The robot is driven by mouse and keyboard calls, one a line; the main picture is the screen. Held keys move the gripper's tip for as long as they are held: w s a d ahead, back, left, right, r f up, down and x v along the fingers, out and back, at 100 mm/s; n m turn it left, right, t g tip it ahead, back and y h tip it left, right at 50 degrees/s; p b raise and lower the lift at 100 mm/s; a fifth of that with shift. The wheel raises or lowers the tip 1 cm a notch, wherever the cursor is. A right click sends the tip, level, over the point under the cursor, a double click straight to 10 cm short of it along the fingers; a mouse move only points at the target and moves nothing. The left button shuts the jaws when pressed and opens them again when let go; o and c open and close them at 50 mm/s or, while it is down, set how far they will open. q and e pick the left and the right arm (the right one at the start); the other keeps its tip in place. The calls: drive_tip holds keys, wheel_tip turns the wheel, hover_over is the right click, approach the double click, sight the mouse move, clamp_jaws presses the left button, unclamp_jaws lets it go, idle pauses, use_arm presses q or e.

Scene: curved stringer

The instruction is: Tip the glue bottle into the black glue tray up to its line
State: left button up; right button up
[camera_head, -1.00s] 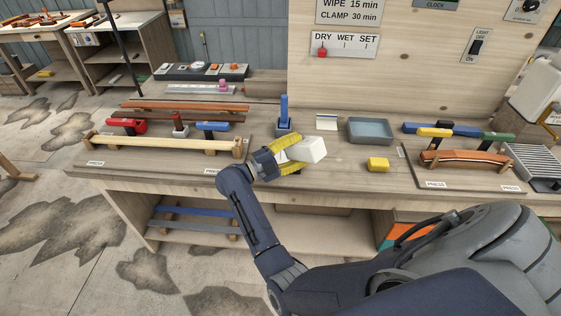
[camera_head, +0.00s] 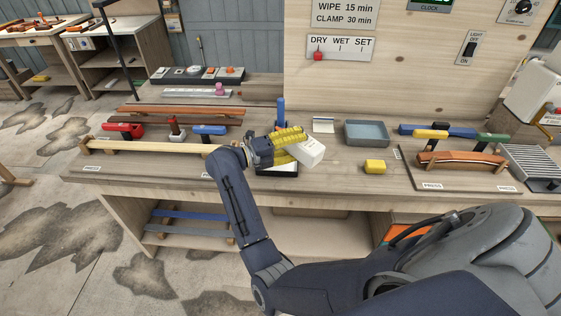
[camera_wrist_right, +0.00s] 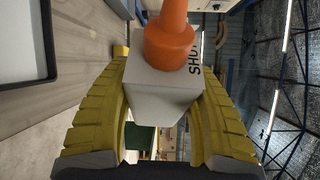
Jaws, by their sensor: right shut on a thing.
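The glue bottle (camera_head: 309,152) is white and held tilted between the yellow fingers of my right gripper (camera_head: 296,145), which is shut on it. In the right wrist view the bottle (camera_wrist_right: 160,88) shows an orange nozzle and part of some dark lettering. The nozzle cannot be made out in the head view. The black glue tray (camera_head: 278,176) lies on the bench under the gripper and bottle, partly hidden, with a pale inside. A dark-rimmed tray (camera_wrist_right: 54,45) also shows at the left of the right wrist view, apart from the bottle. No stream or fill line can be made out. My left gripper is not in view.
A blue-handled tool (camera_head: 281,112) stands close behind the gripper. A grey-blue tray (camera_head: 367,133) and a yellow block (camera_head: 375,167) are to the right. A pale strip (camera_head: 150,147) on supports lies left, and a curved brown piece (camera_head: 462,160) sits far right.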

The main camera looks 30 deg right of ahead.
drive_tip(key=shift+w+a+r+m, duration=0.1)
drive_tip(key=shift+a+r+m, duration=0.05)
drive_tip(key=shift+m, duration=0.25)
drive_tip(key=r+m, duration=0.1)
drive_tip(key=r, duration=0.1)
drive_tip(key=s+d+r+m+y, duration=0.1)
drive_tip(key=m, duration=0.1)
drive_tip(key=r+m+y, duration=0.1)
drive_tip(key=r+m, duration=0.1)
drive_tip(key=shift+s+d+r, duration=0.2)
drive_tip(key=shift+s+r, duration=0.05)
drive_tip(key=shift+r, duration=0.1)
drive_tip(key=s+r+m, duration=0.1)
drive_tip(key=m, duration=0.1)
drive_tip(key=s+r+m+y, duration=0.1)
drive_tip(key=s+m, duration=0.1)
drive_tip(key=m, duration=0.1)
drive_tip(key=s+d+r+m+y, duration=0.1)
drive_tip(key=s+r+m, duration=0.1)
drive_tip(key=shift+s+g, duration=0.2)
drive_tip(key=shift+g, duration=0.2)
drive_tip(key=m, duration=0.1)
drive_tip(key=s+m, duration=0.1)
drive_tip(key=m, duration=0.1)
drive_tip(key=shift+s+f, duration=0.1)
drive_tip(key=shift+f, duration=0.1)
drive_tip(key=shift+a+f+m, duration=0.15)
drive_tip(key=shift+f+m, duration=0.05)
drive_tip(key=shift+m, duration=0.9)
